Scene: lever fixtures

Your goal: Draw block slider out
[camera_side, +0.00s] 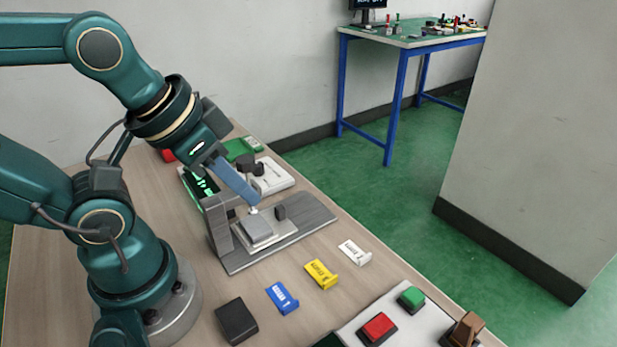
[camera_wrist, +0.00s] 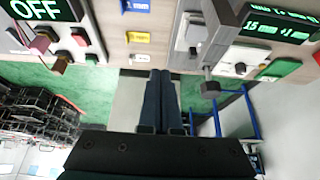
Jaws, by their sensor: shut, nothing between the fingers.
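The block slider fixture is a grey metal base plate (camera_side: 312,219) on the bench, with a light raised carriage and a grey block (camera_side: 258,229) on it.
A blue tag (camera_side: 282,297), yellow tag (camera_side: 321,273) and white tag (camera_side: 354,252) lie in front of the fixture. A dark box (camera_side: 236,320), red button (camera_side: 378,327) and green button (camera_side: 411,297) are nearer. A display (camera_wrist: 275,22) reads about 15 mm.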

